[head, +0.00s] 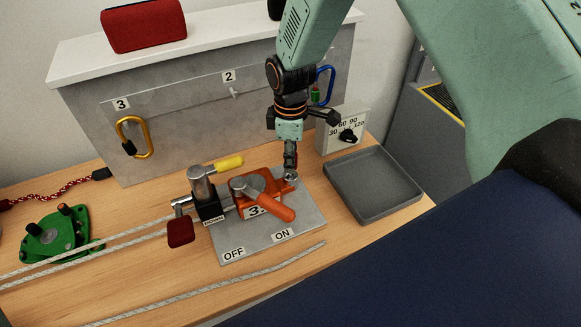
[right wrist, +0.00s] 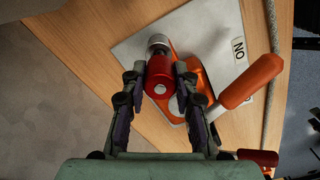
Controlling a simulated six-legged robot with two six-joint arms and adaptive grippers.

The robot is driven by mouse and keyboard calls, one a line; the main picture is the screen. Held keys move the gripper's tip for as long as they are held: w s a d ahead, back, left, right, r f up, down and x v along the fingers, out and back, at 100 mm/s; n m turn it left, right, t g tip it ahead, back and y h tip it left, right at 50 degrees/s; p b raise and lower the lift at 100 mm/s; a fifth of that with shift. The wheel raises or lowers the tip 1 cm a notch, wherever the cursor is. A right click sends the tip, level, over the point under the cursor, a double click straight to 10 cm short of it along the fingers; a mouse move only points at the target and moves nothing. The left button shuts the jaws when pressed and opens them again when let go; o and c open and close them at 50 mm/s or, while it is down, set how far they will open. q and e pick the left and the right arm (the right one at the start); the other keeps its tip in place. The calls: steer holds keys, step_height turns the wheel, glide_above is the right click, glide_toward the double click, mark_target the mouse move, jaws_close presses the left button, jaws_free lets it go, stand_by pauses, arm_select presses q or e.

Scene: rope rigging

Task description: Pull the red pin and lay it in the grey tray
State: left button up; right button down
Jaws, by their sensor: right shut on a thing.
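The red pin (right wrist: 160,77) shows in the right wrist view as a short red cylinder with a pale end, between the fingers of my right gripper (right wrist: 155,88). A silver metal collar (right wrist: 158,42) is just beyond it; I cannot tell whether the pin sits in it. In the head view my right gripper (head: 291,170) points down at the back right end of the orange lever device (head: 262,207) and hides the pin. It is shut on the pin. The grey tray (head: 373,184) lies empty to the right. My left gripper is not in view.
A metal plate (head: 245,247) marked OFF and ON carries the orange device, its handle and a black clamp with a yellow lever (head: 228,163). A red tag (head: 180,228) is beside it. Ropes (head: 215,290) cross the front left. A dial box (head: 342,131) stands behind the tray.

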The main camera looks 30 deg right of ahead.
steer(key=shift+w+r+p, duration=0.1)
steer(key=shift+r+p, duration=1.25)
steer(key=shift+r, duration=0.25)
